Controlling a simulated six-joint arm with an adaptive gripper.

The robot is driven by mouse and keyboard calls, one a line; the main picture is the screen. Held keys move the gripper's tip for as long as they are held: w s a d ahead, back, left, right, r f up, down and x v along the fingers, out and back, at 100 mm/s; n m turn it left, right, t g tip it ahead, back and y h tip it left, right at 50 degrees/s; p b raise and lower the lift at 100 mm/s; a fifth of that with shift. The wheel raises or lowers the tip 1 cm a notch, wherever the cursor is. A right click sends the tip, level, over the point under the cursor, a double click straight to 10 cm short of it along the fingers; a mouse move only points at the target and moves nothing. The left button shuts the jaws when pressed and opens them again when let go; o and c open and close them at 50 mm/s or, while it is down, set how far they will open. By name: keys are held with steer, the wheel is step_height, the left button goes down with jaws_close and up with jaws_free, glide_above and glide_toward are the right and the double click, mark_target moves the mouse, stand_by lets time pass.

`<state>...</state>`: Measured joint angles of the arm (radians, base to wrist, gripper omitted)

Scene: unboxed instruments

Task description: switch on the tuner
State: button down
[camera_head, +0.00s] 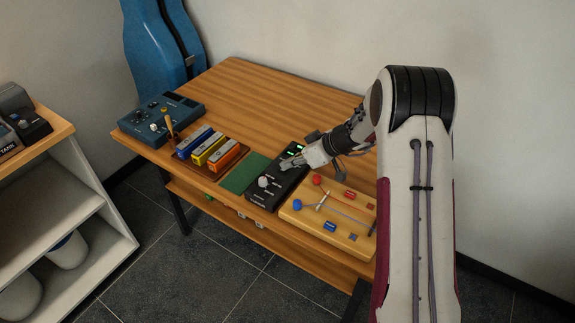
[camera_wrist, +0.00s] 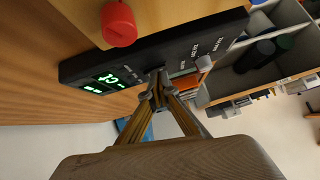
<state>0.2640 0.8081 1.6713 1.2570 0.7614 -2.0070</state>
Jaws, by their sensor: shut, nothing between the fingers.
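The tuner looks to be the long black box (camera_head: 262,198) near the table's front, with a light knob (camera_head: 263,182) at its near end. In the wrist view its black body (camera_wrist: 140,58) shows a lit green display (camera_wrist: 104,84), white lettering and a pale knob (camera_wrist: 204,63). My gripper (camera_head: 286,165) comes in from the right over the far half of the box. Its fingers are shut and empty, and in the wrist view the tips (camera_wrist: 157,76) are at the panel between display and lettering. Whether they touch it I cannot tell. The fingers hide part of the panel.
A wooden board (camera_head: 345,238) with red and blue parts lies close on the right. A green mat (camera_head: 243,174) lies left, then a rack of coloured blocks (camera_head: 209,150) and a blue device (camera_head: 174,105). The table's back (camera_head: 270,90) is clear.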

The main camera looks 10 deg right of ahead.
steer(key=shift+w+d, duration=0.15)
steer(key=shift+d, duration=0.05)
stand_by(0.3)
steer(key=shift+r, duration=0.15)
steer(key=shift+a+r, duration=0.1)
steer(key=shift+r, duration=0.6)
steer(key=r, duration=0.3)
steer(key=shift+s, duration=0.2)
steer(key=s+a+v, duration=0.1)
steer(key=v, duration=0.8)
steer(key=shift+s, duration=0.3)
steer(key=shift+d, duration=0.1)
